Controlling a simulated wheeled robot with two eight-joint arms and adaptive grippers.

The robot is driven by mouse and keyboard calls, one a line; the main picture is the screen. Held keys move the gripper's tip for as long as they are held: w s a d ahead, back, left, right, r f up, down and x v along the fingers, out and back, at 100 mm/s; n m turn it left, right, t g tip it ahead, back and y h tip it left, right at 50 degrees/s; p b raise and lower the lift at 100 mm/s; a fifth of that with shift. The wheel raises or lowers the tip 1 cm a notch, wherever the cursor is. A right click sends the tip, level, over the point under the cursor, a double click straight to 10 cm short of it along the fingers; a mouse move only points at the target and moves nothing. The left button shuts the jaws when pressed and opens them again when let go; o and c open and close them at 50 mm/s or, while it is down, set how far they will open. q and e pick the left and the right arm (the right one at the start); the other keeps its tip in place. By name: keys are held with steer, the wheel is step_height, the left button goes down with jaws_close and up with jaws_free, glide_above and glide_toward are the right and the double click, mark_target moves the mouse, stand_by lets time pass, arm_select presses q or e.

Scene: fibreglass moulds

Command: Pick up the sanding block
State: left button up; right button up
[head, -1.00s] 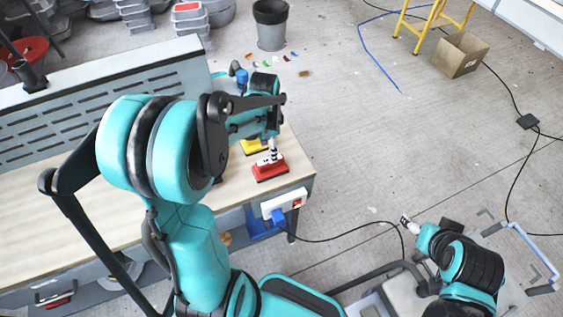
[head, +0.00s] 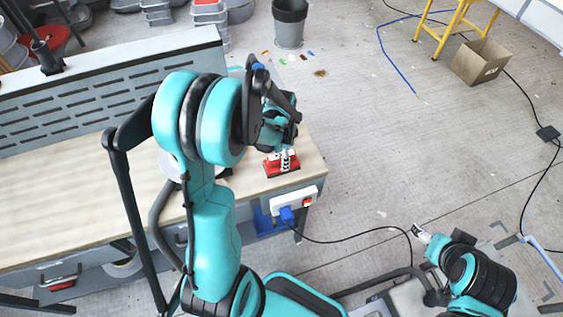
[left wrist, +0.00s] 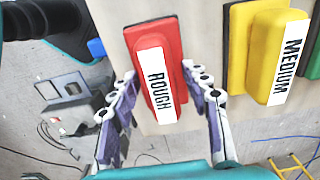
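A red sanding block (left wrist: 150,50) with a white ROUGH label lies near the bench edge; it also shows in the head view (head: 270,169), partly covered by my left gripper (head: 284,160). In the left wrist view my left gripper (left wrist: 160,75) is open, with one finger on each side of the red block and visible gaps. A yellow sanding block (left wrist: 238,60) labelled MEDIUM lies to the right, outside the fingers. A green block (left wrist: 313,60) is cut off at the right edge. My right gripper (head: 421,234) is low over the floor, too small to read.
The wooden bench top (head: 60,205) has a slotted back panel (head: 90,105). A power strip (head: 293,203) with a blue plug is on its front edge, its cable on the floor. A grey bin (head: 289,25), cardboard box (head: 481,62) and yellow ladder (head: 450,28) stand beyond.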

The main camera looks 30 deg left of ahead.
arm_select(q)
jaws_close()
steer(key=shift+r, duration=0.1)
steer(key=shift+r, duration=0.25)
step_height(320, 180, up, 4)
steer(key=shift+d+r+p, duration=0.1)
steer(key=shift+d+p, duration=0.05)
steer(key=shift+p, duration=0.7)
steer(key=d+r+p, duration=0.2)
steer(key=d+r, duration=0.4)
steer(key=d, duration=0.5)
steer(key=shift+d, duration=0.2)
